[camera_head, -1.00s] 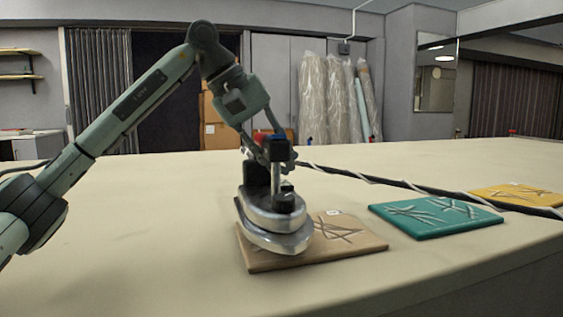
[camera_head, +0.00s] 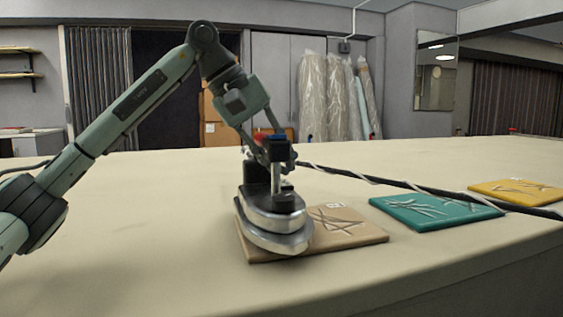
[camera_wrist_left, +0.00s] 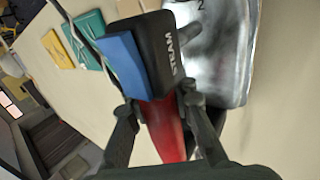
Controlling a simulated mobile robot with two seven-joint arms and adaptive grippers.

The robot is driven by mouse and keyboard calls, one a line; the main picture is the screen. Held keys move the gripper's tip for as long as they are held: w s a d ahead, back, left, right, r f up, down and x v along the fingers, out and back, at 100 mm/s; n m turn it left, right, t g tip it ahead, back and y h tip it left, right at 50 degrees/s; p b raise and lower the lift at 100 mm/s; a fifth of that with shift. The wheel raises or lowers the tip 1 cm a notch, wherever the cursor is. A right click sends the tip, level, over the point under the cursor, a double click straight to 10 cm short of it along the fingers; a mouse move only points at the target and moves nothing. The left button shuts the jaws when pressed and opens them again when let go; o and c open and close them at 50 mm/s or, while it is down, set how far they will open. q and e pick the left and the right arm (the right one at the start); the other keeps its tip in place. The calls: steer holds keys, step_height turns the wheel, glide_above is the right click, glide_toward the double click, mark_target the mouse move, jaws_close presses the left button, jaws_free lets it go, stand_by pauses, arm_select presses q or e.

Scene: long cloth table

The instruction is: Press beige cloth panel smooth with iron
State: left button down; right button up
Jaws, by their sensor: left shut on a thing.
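The beige cloth panel (camera_head: 345,238) lies on the long table, with raised creases on its uncovered right part. The silver iron (camera_head: 275,225) rests over the panel's left part and hides it there. My left gripper (camera_head: 268,160) is above the iron, shut on its upright handle. In the left wrist view my left gripper (camera_wrist_left: 160,112) closes around the red part of the handle, beside a black and blue block. The iron's metal body (camera_wrist_left: 228,50) is at the upper right of that view. My right gripper is not in view.
A teal panel (camera_head: 425,212) and a yellow panel (camera_head: 515,192), both creased, lie to the right on the table (camera_head: 120,230). The table's left part is clear.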

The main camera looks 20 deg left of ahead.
arm_select(q)
steer(key=shift+f+b, duration=0.35)
steer(key=shift+f, duration=0.1)
stand_by(0.8)
steer(key=shift+s+f, duration=0.15)
steer(key=shift+f, duration=0.25)
stand_by(1.5)
